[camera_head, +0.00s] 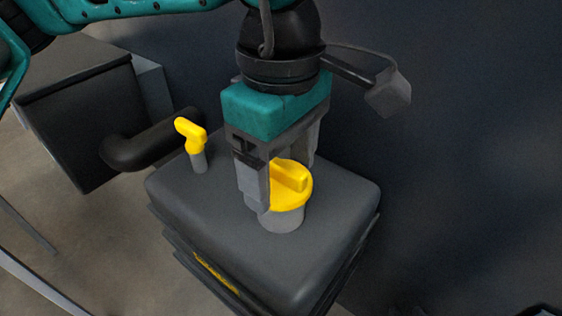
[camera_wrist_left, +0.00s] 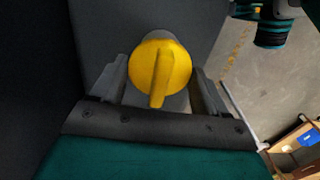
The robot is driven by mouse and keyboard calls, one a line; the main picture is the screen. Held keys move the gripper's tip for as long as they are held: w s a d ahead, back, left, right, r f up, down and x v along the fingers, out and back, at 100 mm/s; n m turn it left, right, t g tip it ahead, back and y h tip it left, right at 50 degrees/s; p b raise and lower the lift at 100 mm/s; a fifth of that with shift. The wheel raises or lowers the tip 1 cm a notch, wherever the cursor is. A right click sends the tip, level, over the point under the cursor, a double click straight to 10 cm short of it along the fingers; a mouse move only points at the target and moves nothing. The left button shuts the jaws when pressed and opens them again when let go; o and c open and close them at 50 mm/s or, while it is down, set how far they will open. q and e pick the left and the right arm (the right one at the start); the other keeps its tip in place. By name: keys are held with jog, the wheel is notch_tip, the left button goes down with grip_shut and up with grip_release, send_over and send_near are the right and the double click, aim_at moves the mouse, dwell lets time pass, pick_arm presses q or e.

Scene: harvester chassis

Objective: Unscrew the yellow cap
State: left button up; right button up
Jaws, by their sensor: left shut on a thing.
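The yellow cap (camera_head: 293,180) is round with a raised ridge across its top. It sits on a short grey neck on the dark grey tank (camera_head: 225,215). My left gripper (camera_head: 284,186) reaches down from above and is shut on the cap, one finger on each side. In the left wrist view the cap (camera_wrist_left: 162,72) lies between the two fingers of the gripper (camera_wrist_left: 162,88), its ridge running roughly along the view's vertical. The cap partly hides the far finger's tip in the head view. My right gripper is not in view.
A yellow-handled dipstick or plug (camera_head: 189,132) stands on the tank left of my gripper. A black curved pipe (camera_head: 150,145) lies behind it, beside a dark box-shaped part (camera_head: 80,120). A dark wall (camera_head: 470,150) rises on the right.

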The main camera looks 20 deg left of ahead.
aim_at(281, 163)
pick_arm(q)
jog(key=shift+f+n+b, duration=0.2)
jog(key=shift+n+b, duration=0.55)
jog(key=shift+n, duration=0.15)
jog(key=n+b, duration=0.3)
jog(key=n, duration=0.3)
jog(key=shift+n, duration=0.3)
jog(key=n+b, duration=0.2)
jog(key=n, duration=0.3)
jog(key=n+b, duration=0.1)
jog(key=n, duration=0.3)
jog(key=shift+r+b, duration=0.1)
jog(key=shift+b, duration=0.3)
jog(key=n+b, duration=0.1)
jog(key=n, duration=0.2)
jog(key=shift+n, duration=0.4)
jog(key=shift+r+p, duration=0.4)
jog(key=shift+r, duration=0.15)
jog(key=shift+r+p, duration=1.3)
jog(key=shift+r, duration=0.55)
